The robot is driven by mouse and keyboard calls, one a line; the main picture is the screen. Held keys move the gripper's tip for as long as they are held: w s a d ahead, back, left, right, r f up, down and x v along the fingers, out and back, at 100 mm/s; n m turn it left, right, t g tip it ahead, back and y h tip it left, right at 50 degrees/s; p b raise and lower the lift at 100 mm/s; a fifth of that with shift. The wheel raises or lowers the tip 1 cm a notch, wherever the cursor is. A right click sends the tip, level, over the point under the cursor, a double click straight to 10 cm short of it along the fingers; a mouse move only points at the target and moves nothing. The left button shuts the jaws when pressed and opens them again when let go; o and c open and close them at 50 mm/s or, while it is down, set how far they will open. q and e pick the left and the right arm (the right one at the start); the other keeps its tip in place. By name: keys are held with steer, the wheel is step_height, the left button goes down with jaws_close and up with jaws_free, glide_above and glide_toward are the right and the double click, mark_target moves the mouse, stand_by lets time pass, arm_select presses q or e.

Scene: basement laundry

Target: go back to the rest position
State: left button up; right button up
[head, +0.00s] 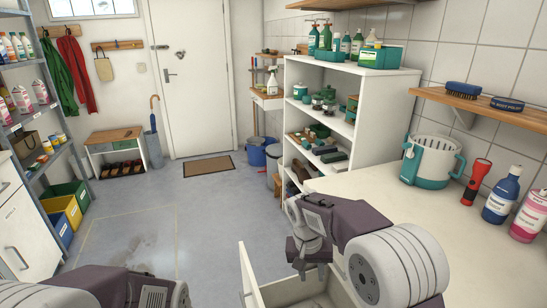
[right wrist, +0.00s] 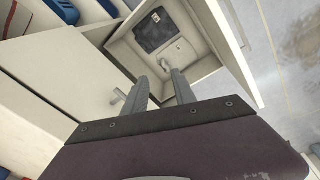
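My right gripper (head: 308,262) hangs above an open white drawer (head: 252,285) at the bottom of the head view. In the right wrist view its two grey fingers (right wrist: 160,76) stand apart with nothing between them. The open drawer (right wrist: 235,75) lies beyond the fingertips in that view, and a dark flat object (right wrist: 155,29) lies in it. I cannot tell what that object is. My left arm shows only in part at the bottom left of the head view; its gripper is out of view.
A white worktop (head: 400,200) at the right bears a white-and-teal bucket (head: 427,162), a red flashlight (head: 477,181) and bottles. A white shelf unit (head: 345,85) stands behind the drawer. The floor (head: 190,220) at centre left is clear up to the doormat (head: 209,165).

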steer(key=s+d+f+m+y, duration=0.1)
steer(key=s+d, duration=0.7)
steer(key=s, duration=0.3)
steer(key=s+f+n, duration=0.2)
steer(key=s+f, duration=0.3)
steer(key=s, duration=0.3)
step_height(320, 180, up, 18)
steer(key=w+p, duration=0.1)
steer(key=p, duration=1.6)
steer(key=shift+w+a+f+y, duration=0.15)
steer(key=shift+w+f+y, duration=0.05)
steer(key=shift+w+y, duration=0.2)
steer(key=shift+s+f, duration=0.1)
